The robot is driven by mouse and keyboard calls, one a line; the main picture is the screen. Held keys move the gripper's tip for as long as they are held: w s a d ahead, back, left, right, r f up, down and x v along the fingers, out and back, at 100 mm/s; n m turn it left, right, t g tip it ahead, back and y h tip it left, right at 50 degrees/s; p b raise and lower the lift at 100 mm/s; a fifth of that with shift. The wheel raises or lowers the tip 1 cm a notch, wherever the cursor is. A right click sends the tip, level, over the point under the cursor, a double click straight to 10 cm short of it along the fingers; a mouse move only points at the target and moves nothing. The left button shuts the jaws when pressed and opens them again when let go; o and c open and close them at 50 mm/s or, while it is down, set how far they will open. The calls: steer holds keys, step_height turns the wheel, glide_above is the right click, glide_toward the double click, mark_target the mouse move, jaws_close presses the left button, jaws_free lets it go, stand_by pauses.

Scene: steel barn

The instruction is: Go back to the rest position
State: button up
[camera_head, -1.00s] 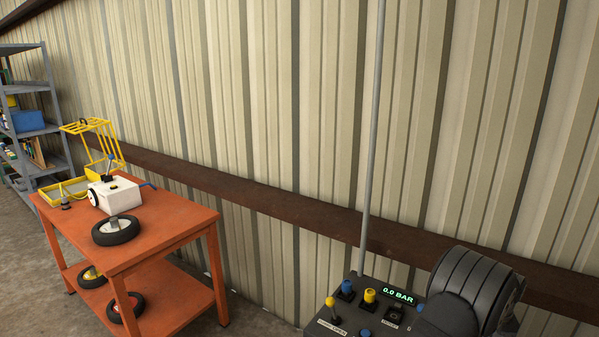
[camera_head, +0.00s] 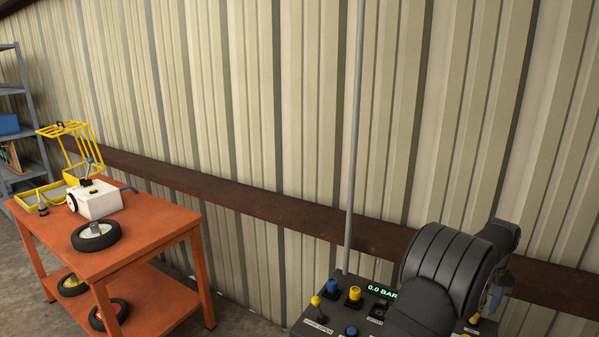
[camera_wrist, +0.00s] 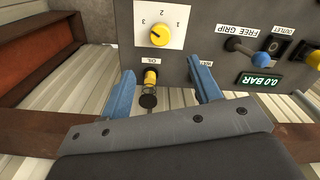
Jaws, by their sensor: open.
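My gripper (camera_wrist: 160,67) shows in the wrist view as two blue fingers spread wide apart. It is open and nothing is held between the fingers. It is in front of a dark grey control panel (camera_wrist: 206,48), with a yellow knob labelled OIL (camera_wrist: 151,78) seen between the fingers. In the head view my dark arm covers part of the same panel (camera_head: 318,314) at the lower right, and the gripper is mostly hidden there.
The panel carries a yellow dial (camera_wrist: 159,35), a blue-tipped lever (camera_wrist: 260,60) and a 0.0 BAR display (camera_wrist: 258,80). A grey pole (camera_head: 354,130) rises behind it. An orange table (camera_head: 150,236) with wheels and a white box (camera_head: 95,199) stands at left. A rusty beam (camera_head: 230,191) crosses the ribbed wall.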

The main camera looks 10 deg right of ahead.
step_height(320, 180, up, 4)
steer(key=r, duration=0.1)
glide_above(468, 336)
steer(key=a, duration=0.1)
steer(key=f, duration=1.7)
steer(key=shift+s+f, duration=0.35)
steer(key=shift+s, duration=0.05)
steer(key=m, duration=0.7)
steer(key=shift+m, duration=0.4)
steer(key=m, duration=0.4)
steer(key=shift+m, duration=2.2)
